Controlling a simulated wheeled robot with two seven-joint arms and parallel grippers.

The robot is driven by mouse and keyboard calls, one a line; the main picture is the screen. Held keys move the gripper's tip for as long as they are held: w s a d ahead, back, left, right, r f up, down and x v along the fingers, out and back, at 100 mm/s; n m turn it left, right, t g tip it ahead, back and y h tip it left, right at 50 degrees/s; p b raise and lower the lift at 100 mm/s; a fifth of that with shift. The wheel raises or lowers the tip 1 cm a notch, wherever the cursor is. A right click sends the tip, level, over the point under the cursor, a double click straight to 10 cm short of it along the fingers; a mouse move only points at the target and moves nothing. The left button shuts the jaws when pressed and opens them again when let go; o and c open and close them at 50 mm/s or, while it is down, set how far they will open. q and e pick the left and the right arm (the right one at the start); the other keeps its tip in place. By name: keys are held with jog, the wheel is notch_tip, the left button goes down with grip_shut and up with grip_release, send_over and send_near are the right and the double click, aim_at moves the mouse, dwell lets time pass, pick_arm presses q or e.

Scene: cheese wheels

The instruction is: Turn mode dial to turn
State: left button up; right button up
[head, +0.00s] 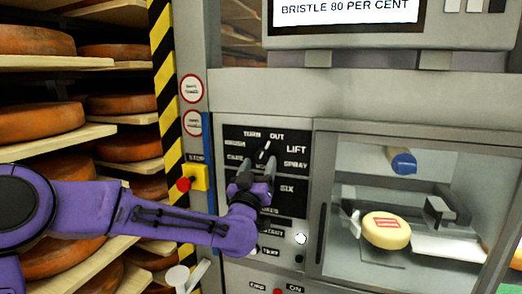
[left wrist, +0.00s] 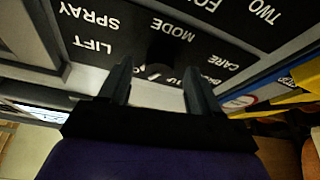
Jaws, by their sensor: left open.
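The mode dial (head: 263,153) is a dark knob on the black control panel (head: 300,205), ringed by labels such as TURN, OUT, LIFT, SPRAY, BRUSH and CARE. A pale mark on it seems to point up toward OUT, not clearly. My left gripper (head: 256,180) is open just in front of the panel, at or just below the dial, and hides part of it. In the left wrist view, the open fingers (left wrist: 157,85) face the panel, which appears upside down with the word MODE; the dial is dark and hard to make out there. Contact cannot be told.
A display (head: 345,10) above reads BRISTLE 80 PER CENT. A red stop button (head: 183,184) on a yellow box sits left of the panel. A glazed chamber (head: 440,140) at right holds a pale cheese wheel (head: 386,231). Cheese shelves (head: 65,62) stand at left.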

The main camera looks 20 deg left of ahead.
pick_arm(q)
jog(key=shift+x, duration=0.75)
jog(key=shift+w+r+p, duration=0.2)
jog(key=shift+w+p, duration=0.15)
jog(key=shift+w, duration=0.1)
jog(key=c, duration=1)
pick_arm(e)
jog(key=shift+r, duration=0.7)
pick_arm(q)
jog(key=shift+f, duration=0.1)
pick_arm(e)
jog(key=shift+f, duration=0.1)
